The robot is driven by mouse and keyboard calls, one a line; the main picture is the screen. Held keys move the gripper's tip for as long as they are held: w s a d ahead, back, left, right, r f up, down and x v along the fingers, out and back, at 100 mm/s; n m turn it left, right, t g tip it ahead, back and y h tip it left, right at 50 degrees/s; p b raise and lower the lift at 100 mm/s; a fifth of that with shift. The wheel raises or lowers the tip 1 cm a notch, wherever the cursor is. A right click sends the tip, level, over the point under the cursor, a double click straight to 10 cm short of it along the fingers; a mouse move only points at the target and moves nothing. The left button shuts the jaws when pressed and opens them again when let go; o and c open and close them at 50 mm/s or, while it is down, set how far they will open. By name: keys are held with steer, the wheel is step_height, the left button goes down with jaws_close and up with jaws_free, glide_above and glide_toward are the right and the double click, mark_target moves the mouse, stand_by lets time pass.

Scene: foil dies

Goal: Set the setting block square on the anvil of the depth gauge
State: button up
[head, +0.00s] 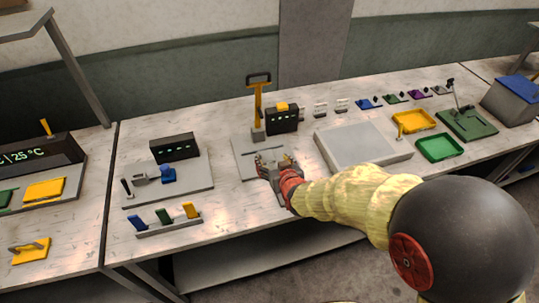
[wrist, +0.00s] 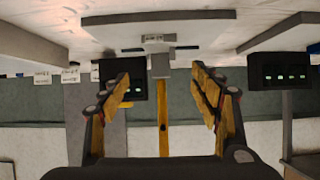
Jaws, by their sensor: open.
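My gripper (head: 276,162) is over the pale grey base plate of the middle station. In the wrist view my gripper (wrist: 160,80) has its yellow-padded fingers spread wide with nothing held. That station has an upright yellow handle (head: 258,104) on a grey head and a dark display box (head: 283,120). In the wrist view a small grey block (wrist: 158,38) is at its grey column. A second station at left has a dark display box (head: 174,147), a blue piece (head: 168,175) and a grey piece (head: 140,180). I cannot tell which is the depth gauge or the setting block.
A rack (head: 168,226) with blue, green and yellow pieces stands in front of the left station. A large grey slab (head: 362,146) lies right of my gripper. Farther right are a yellow tray (head: 415,125), a green tray (head: 438,148) and a green base (head: 468,125).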

steer(key=s+d+r+m+g+h, duration=0.2)
steer(key=s+d+r+g, duration=0.1)
steer(key=s+d+r, duration=0.95)
steer(key=s+d+r+g, duration=0.1)
steer(key=s+d+r, duration=0.1)
steer(key=s, duration=0.6)
steer(key=s+d+r+m+g+h, duration=0.1)
steer(key=s+r, duration=0.3)
steer(key=s, duration=0.5)
steer(key=shift+d+r+g, duration=0.15)
steer(key=shift+d+g, duration=0.45)
steer(key=shift+d, duration=0.15)
